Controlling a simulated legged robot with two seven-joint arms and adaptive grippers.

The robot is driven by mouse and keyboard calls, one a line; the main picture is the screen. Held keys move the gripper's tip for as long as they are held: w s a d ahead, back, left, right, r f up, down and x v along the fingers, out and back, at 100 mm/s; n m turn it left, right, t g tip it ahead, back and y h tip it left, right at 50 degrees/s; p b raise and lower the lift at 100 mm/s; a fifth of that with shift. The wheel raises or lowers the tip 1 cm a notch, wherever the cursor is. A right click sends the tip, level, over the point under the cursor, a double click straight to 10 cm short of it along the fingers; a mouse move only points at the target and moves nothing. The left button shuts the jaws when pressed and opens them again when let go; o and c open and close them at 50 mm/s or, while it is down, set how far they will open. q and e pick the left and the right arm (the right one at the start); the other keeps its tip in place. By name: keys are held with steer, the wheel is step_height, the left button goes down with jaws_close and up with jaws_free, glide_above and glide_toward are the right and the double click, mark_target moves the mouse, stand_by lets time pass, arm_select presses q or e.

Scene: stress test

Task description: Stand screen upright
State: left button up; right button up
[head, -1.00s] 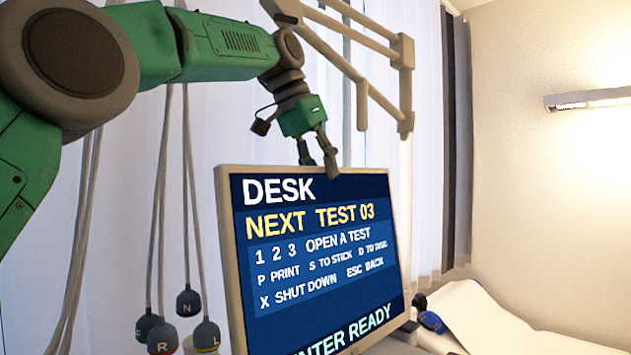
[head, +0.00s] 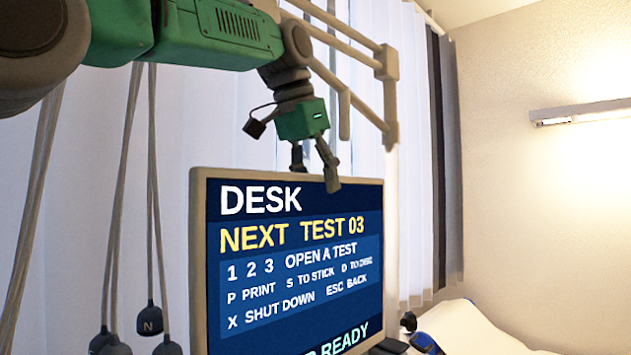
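The screen (head: 292,278) is a pale-framed monitor with blue menu pages headed "DESK". It stands in the middle of the head view, its sides close to vertical, its right side farther away. Its bottom edge is cut off by the picture. My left gripper (head: 315,174) is at the screen's top edge, right of its middle. Its fingers are apart, with a gap showing between them. One finger overlaps the front of the top frame; the other ends at the edge, its tip seemingly behind it. Contact is hard to judge. My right gripper is not in view.
A pale jointed support arm (head: 388,62) hangs behind my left arm. Cords with dark weights (head: 149,319) hang at the left. A white bed-like surface (head: 490,332) with a blue object (head: 427,342) is at the lower right. A wall lamp (head: 580,113) is lit.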

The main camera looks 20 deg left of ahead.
mark_target(278, 174)
arm_select(q)
steer(key=shift+r, duration=0.15)
steer(key=shift+s+d+r, duration=0.1)
steer(key=shift+s+r, duration=0.05)
steer(key=shift+r, duration=0.3)
steer(key=s, duration=0.2)
steer(key=s+a, duration=0.1)
steer(key=s, duration=0.1)
steer(key=s+a, duration=0.1)
steer(key=s, duration=0.1)
steer(key=shift+s+a+f, duration=0.15)
steer(key=shift+s+a, duration=0.05)
steer(key=shift+s, duration=0.2)
steer(key=shift+s+a+f, duration=0.15)
steer(key=shift+s, duration=0.25)
steer(key=shift+s+a+r, duration=0.2)
steer(key=shift+s+a, duration=0.1)
steer(key=shift+s, duration=0.1)
steer(key=s, duration=0.3)
steer(key=shift+s+a, duration=0.15)
steer(key=shift+a, duration=0.25)
steer(key=shift+w, duration=0.2)
